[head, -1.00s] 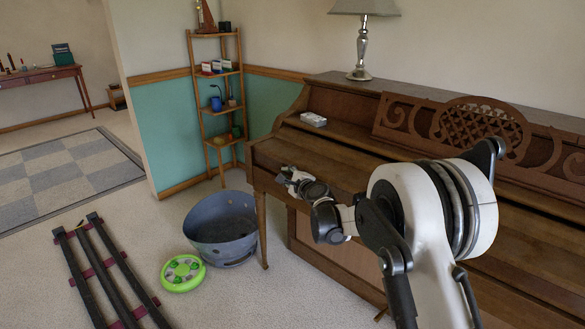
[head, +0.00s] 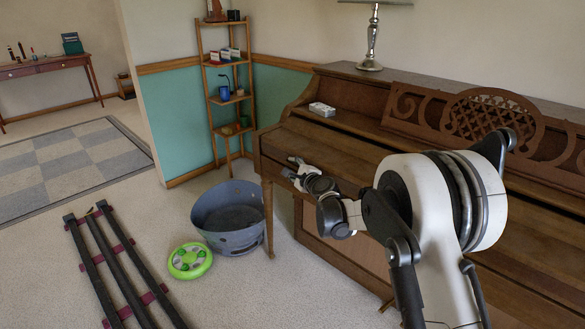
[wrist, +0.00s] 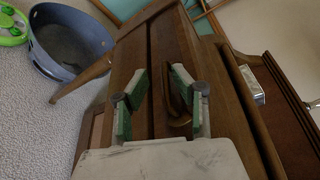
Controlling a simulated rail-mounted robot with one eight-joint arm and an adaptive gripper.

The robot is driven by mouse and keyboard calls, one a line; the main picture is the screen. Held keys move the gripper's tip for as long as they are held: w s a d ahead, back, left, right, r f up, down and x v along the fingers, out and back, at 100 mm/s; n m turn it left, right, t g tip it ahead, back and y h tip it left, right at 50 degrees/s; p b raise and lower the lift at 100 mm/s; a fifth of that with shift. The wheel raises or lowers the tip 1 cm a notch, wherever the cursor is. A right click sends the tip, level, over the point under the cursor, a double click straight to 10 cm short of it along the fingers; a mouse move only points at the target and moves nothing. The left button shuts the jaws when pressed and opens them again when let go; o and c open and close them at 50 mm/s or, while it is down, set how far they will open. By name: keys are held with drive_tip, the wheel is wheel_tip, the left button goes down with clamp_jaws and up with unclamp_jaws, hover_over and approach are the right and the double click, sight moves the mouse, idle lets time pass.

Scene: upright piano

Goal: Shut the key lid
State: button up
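The brown upright piano (head: 335,262) stands at the right in the head view. Its key lid (head: 335,140) looks like a long wooden board along the front; no keys show, and I cannot tell how far it is open. My gripper (head: 293,168) is at the piano's front edge near its left end. In the wrist view, my gripper (wrist: 159,76) has its two green-padded fingers spread apart over the wood. A curved brown handle (wrist: 177,104) lies between them, close to the right finger. Whether the finger touches it is unclear.
A small white box (head: 322,110) sits on the piano's left end, and a lamp (head: 371,45) stands on top. A grey-blue tub (head: 228,238) and a green round toy (head: 190,261) are on the floor left of the piano. A corner shelf (head: 228,95) stands behind.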

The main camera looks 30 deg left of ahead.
drive_tip(key=v, duration=1.2)
drive_tip(key=s+d+r+n+h, duration=0.25)
drive_tip(key=d+r, duration=0.25)
drive_tip(key=d, duration=0.4)
drive_tip(key=s+d+r+n+h, duration=0.1)
drive_tip(key=s+d+r+n, duration=0.3)
drive_tip(key=d, duration=0.6)
drive_tip(key=s+d+r+h, duration=0.2)
drive_tip(key=d+r, duration=0.4)
drive_tip(key=d, duration=0.3)
drive_tip(key=s+d+f+n+g+h, duration=0.1)
drive_tip(key=s+d+f+n+h, duration=0.25)
drive_tip(key=s+d, duration=1)
drive_tip(key=s+d+f+n+g+h, duration=0.15)
drive_tip(key=s+d+h, duration=0.25)
drive_tip(key=s+d, duration=1)
wheel_tip(320, 180, up, 14)
drive_tip(key=w+p, duration=0.1)
drive_tip(key=p, duration=1.4)
drive_tip(key=shift+w+d+r, duration=0.15)
drive_tip(key=shift+w+d, duration=0.15)
drive_tip(key=shift+d, duration=0.1)
drive_tip(key=shift+t, duration=0.25)
